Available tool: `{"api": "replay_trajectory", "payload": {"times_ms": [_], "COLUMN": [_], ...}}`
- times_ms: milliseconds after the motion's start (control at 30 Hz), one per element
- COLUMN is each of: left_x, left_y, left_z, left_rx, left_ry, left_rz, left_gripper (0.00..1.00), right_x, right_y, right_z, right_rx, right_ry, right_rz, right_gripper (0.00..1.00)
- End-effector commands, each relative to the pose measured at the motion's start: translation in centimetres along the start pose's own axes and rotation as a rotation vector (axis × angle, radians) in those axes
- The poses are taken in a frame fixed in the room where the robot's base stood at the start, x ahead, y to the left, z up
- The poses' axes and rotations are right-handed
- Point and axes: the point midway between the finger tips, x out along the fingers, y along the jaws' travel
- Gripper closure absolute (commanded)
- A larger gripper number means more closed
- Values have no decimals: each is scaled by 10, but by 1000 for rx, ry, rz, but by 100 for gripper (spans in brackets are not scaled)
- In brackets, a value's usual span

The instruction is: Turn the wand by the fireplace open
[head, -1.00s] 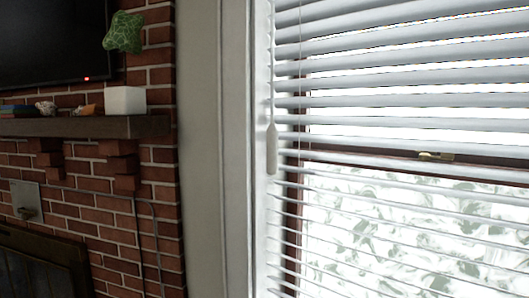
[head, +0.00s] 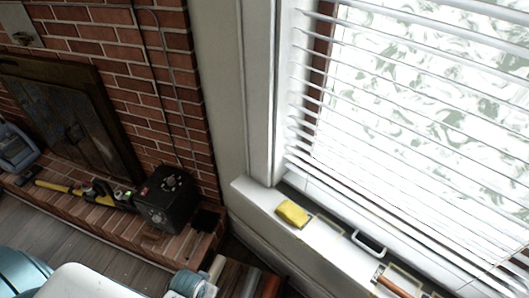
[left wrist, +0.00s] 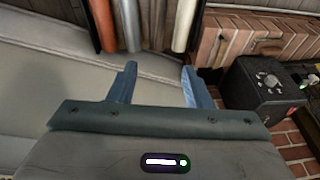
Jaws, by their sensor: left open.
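The wand of the blinds is not in either current view. The lower part of the white slatted blinds (head: 400,130) fills the right of the head view, over a bright window. The brick fireplace (head: 110,85) with its dark firebox screen (head: 70,125) is at the left. My left gripper (left wrist: 158,84) shows in the left wrist view, its two blue fingers spread apart with nothing between them. Neither gripper can be made out in the head view.
A black box (head: 167,200) with knobs and a yellow-handled tool (head: 60,187) sit on the brick hearth. The white sill (head: 258,197) bears a yellow sponge (head: 292,213) and small tools. Several rolls stand below; they show near my left gripper, including an orange one (left wrist: 130,28).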

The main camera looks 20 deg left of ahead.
Motion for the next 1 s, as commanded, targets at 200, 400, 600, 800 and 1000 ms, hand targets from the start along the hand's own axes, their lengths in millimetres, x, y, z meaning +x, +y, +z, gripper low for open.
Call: {"api": "replay_trajectory", "payload": {"times_ms": [200,400,600,800,1000], "left_x": [-91,-176,-234,-304,-390], "left_y": [3,11,17,20,19], "left_z": [-66,-154,-234,-321,-395], "left_rx": [0,15,44,90,147], "left_ry": [104,275,437,610,777], "left_rz": [33,121,214,316,415], "left_gripper": [55,55,55,55,55], "right_x": [11,16,17,17,18], "right_y": [-2,-6,-8,-8,-6], "right_z": [0,-3,-4,-2,0], "right_rx": [0,2,3,3,2], "right_ry": [1,6,7,5,0], "right_rz": [-1,-5,-7,-7,-4], "right_gripper": [56,56,56,56,56]}}
